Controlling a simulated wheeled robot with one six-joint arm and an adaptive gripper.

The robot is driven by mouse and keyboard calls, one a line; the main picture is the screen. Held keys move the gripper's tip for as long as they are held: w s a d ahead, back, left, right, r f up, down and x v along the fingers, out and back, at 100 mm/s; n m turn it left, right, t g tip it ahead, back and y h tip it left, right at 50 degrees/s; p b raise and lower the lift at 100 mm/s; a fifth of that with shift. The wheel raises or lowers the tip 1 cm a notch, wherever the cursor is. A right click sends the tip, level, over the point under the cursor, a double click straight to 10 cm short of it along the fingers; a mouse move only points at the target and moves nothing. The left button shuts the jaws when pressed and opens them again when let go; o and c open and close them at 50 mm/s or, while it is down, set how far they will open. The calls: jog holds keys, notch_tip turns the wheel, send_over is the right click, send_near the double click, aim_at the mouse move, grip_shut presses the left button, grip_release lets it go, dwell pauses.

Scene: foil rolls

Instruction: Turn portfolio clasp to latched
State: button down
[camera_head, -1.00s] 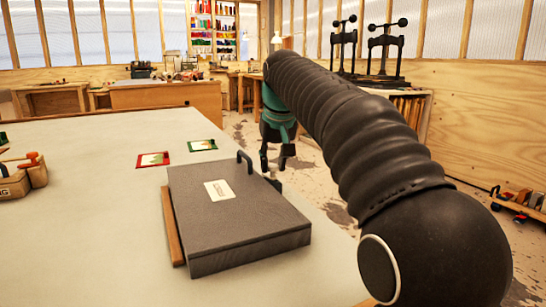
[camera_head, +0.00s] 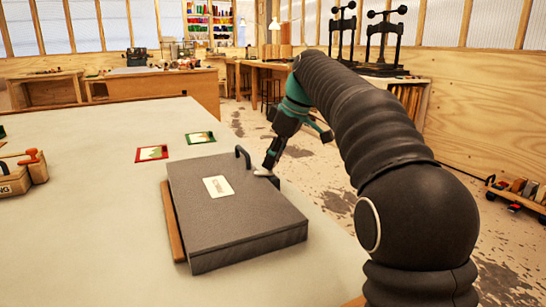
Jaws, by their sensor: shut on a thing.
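The portfolio (camera_head: 235,222) is a flat dark grey case with a pale label, lying on the pale table. Its clasp (camera_head: 263,173) is a small light piece at the far right edge, right of the black handle (camera_head: 243,156). My gripper (camera_head: 268,167) reaches down to the clasp from the upper right, tilted, and is shut on it. The fingers partly cover the clasp, so its exact angle cannot be told.
A brown wooden strip (camera_head: 173,222) lies along the portfolio's left side. Two small framed pictures, red (camera_head: 152,153) and green (camera_head: 200,138), lie beyond it. A wooden stamp holder (camera_head: 22,175) stands at left. The table's front left is clear.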

jog(key=n+g, duration=0.1)
jog(key=n, duration=0.3)
jog(key=shift+w+n+g, duration=0.15)
jog(key=shift+n+g, duration=0.15)
jog(key=shift+g, duration=0.1)
dwell(0.4)
jog(key=c, duration=0.8)
grip_release()
jog(key=shift+c, duration=0.2)
jog(key=shift+d+r, duration=0.25)
jog(key=shift+r, duration=0.15)
jog(key=d, duration=1.2)
jog(key=shift+w, duration=0.15)
jog(key=shift+r, duration=0.1)
